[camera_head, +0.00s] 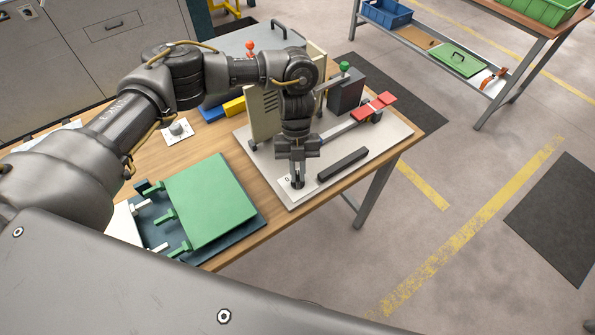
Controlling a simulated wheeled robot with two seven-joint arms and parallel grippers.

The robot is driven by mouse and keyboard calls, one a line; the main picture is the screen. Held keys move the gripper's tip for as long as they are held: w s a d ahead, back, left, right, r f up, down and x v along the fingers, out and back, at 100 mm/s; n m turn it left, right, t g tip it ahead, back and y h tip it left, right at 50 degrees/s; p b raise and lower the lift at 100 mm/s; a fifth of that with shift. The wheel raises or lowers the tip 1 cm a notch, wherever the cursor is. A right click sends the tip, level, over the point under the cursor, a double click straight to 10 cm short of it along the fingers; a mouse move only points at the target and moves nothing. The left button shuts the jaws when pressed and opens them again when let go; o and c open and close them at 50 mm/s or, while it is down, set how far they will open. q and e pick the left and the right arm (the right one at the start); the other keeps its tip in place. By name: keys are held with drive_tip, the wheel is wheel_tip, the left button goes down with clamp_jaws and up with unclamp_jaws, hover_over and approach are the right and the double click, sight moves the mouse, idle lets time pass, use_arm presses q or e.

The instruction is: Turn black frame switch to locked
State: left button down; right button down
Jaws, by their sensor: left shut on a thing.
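My left gripper (297,181) points down at the near corner of the light grey base plate (345,178) of the panel bender. It is shut on a small dark switch on a pale label plate there. The fingers hide most of the switch, so I cannot tell its setting. A black bar (343,164) lies on the base plate just right of the gripper. The bender's beige housing (264,117), a dark block (346,90), a green knob (344,66) and a red handle (373,107) stand behind. My right gripper is not in view.
A green panel (211,202) rests on a dark blue tray (256,222) at the left of the wooden table (222,160). A small white plate with a grey knob (178,130) lies behind it. Another bench with a blue bin (387,14) stands back right. The floor on the right is open.

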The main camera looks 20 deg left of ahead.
use_arm(q)
drive_tip(key=c, duration=1.5)
unclamp_jaws()
drive_tip(key=b+v, duration=0.2)
drive_tip(key=v, duration=0.8)
drive_tip(key=shift+w+r, duration=0.15)
drive_tip(key=shift+r, duration=0.25)
drive_tip(key=shift+f, duration=0.1)
